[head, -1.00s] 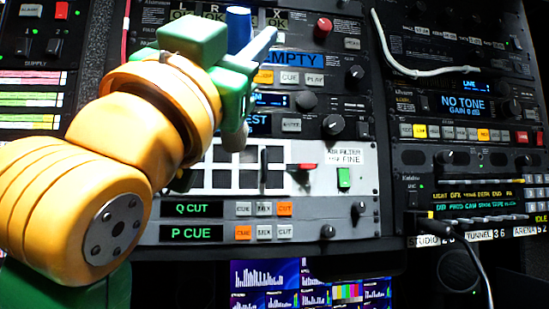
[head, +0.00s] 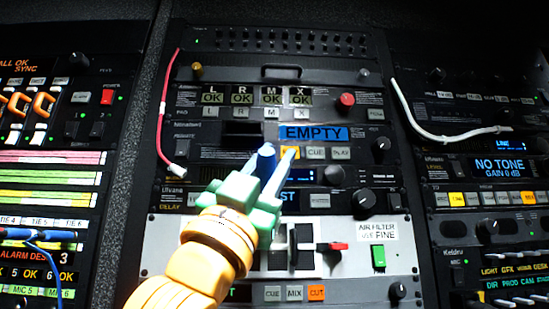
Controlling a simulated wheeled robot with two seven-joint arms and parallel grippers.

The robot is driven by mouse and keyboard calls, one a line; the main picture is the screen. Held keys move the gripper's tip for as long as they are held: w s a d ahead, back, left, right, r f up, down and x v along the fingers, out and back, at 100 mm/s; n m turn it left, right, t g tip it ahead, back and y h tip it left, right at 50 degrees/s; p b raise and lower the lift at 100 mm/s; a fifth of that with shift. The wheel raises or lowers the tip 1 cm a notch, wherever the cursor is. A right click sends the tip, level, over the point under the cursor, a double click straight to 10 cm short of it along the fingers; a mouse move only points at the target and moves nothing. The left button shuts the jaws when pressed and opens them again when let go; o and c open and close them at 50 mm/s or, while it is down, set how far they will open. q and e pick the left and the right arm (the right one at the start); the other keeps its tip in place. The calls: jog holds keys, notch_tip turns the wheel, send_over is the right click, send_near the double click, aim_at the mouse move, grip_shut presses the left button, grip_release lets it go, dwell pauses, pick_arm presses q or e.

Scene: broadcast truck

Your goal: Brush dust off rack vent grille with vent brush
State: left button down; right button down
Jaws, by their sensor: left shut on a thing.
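My left gripper (head: 258,190) reaches up from the bottom of the head view, in front of the rack. Its green jaws are shut on a slim tool with a blue part (head: 263,162); I take it for the vent brush. A pale pointed piece (head: 285,164) sticks up beside the blue part; I cannot tell whether it belongs to the tool or the gripper. The grey air filter panel (head: 348,262) carries a white area with black squares, probably the vent grille, partly hidden by my gripper. Dust cannot be made out. My right gripper is not in view.
The panel has a black upright piece (head: 292,246), a red lever (head: 331,246) and a green switch (head: 378,257). Above are knobs, lit buttons and an EMPTY display (head: 313,133). A red cable (head: 161,110) hangs at left, a white cable (head: 435,125) at right.

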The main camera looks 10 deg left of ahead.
pick_arm(q)
jog(key=shift+w+a, duration=0.15)
jog(key=shift+w, duration=0.4)
notch_tip(320, 180, down, 4)
jog(key=b, duration=0.4)
notch_tip(320, 180, up, 4)
jog(key=p, duration=0.5)
jog(key=shift+r, duration=0.25)
notch_tip(320, 180, down, 5)
jog(key=b, duration=0.4)
notch_tip(320, 180, up, 5)
jog(key=p, duration=0.4)
jog(key=shift+f, duration=0.15)
